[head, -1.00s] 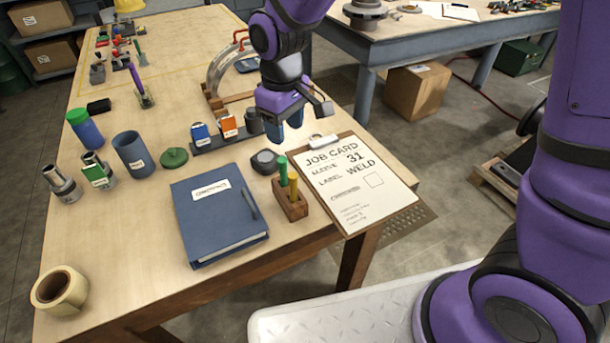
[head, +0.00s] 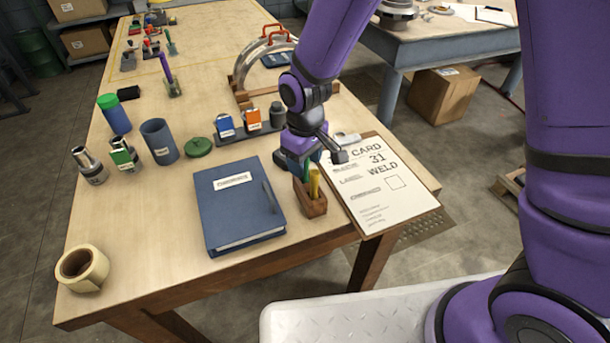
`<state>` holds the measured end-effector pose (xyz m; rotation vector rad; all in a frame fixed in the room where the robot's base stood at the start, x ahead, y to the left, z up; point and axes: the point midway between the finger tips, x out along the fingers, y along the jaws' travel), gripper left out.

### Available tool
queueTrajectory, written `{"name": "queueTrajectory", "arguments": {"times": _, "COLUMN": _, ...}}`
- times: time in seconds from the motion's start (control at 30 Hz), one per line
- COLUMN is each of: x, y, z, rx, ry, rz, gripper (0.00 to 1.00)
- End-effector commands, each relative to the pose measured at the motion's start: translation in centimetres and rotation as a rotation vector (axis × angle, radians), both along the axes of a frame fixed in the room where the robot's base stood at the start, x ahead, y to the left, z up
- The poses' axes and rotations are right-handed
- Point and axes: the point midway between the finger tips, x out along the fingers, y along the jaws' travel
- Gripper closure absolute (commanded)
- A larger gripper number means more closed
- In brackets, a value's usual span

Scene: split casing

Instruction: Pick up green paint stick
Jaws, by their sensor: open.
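The green paint stick (head: 306,171) stands upright in a small wooden holder (head: 313,206) near the table's right front edge. A yellow stick (head: 314,183) stands beside it in the same holder. My gripper (head: 297,165) is open, just above the holder and at the green stick's upper end. The gripper covers the top of the green stick. I cannot tell whether the fingers touch it.
A clipboard job card (head: 385,190) lies right of the holder, and a blue binder (head: 238,207) lies to its left. A tape roll (head: 82,269) sits front left.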

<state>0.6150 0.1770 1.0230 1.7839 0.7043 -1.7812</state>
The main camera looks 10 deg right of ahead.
Motion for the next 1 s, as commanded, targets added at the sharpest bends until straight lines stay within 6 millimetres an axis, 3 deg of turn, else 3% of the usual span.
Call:
{"name": "queueTrajectory", "arguments": {"times": 0.17, "x": 0.0, "y": 0.0, "z": 0.0, "rx": 0.001, "ry": -0.001, "rz": 0.0, "gripper": 0.49}}
{"name": "queueTrajectory", "arguments": {"times": 0.4, "x": 0.0, "y": 0.0, "z": 0.0, "rx": 0.001, "ry": -0.001, "rz": 0.0, "gripper": 1.0}}
{"name": "queueTrajectory", "arguments": {"times": 0.77, "x": 0.1, "y": 0.0, "z": 0.7, "rx": 0.003, "ry": -0.003, "rz": 0.0, "gripper": 1.0}}
{"name": "queueTrajectory", "arguments": {"times": 1.0, "x": 0.1, "y": 0.0, "z": 4.6, "rx": 0.003, "ry": -0.004, "rz": 0.0, "gripper": 1.0}}
